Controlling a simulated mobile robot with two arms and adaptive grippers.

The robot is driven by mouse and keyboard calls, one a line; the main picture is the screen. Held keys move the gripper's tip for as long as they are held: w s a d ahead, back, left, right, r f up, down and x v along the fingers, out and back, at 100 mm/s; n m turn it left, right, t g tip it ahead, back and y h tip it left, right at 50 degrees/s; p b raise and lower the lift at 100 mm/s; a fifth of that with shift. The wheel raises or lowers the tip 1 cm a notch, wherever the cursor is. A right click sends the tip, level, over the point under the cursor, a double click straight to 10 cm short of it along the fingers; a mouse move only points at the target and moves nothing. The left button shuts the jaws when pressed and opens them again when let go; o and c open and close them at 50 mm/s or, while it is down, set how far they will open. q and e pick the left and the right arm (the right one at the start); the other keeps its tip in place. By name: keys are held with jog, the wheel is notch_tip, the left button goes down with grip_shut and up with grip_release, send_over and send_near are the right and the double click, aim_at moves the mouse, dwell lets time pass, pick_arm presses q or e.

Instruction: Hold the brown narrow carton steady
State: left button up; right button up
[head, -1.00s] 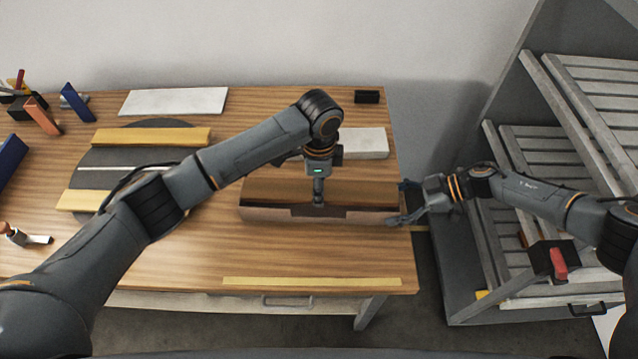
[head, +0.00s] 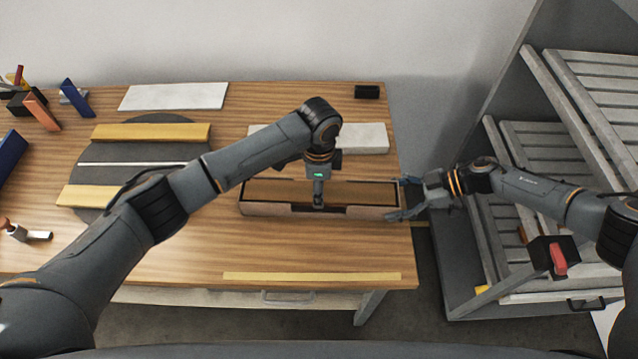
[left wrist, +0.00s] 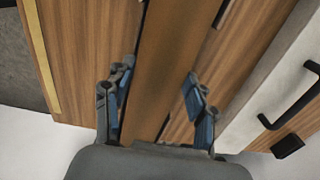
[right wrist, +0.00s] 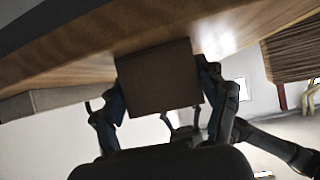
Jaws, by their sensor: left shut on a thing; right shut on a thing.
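The brown narrow carton (head: 275,209) lies lengthwise near the right side of the wooden table, its length running left to right. A dark line edges its lighter brown upper face. My left gripper (head: 318,203) comes down on its middle from above and is shut on it; in the left wrist view the carton (left wrist: 172,50) runs between the fingers (left wrist: 158,103). My right gripper (head: 399,200) is shut on its right end, one finger on the far side and one on the near side. In the right wrist view the carton's brown end (right wrist: 158,80) sits between the fingers (right wrist: 162,92).
A pale block (head: 365,138) lies behind the carton, a small black box (head: 367,91) farther back. Yellow bars (head: 150,132) lie on a dark round mat (head: 120,152) at left. A yellow strip (head: 312,277) marks the front edge. A slatted rack (head: 545,140) stands at right.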

pick_arm(q)
jog(key=shift+f, duration=1.25)
jog(key=o, duration=0.8)
jog(key=shift+f, duration=0.1)
jog(key=o, duration=0.6)
notch_tip(320, 180, up, 12)
jog(key=shift+r, duration=0.1)
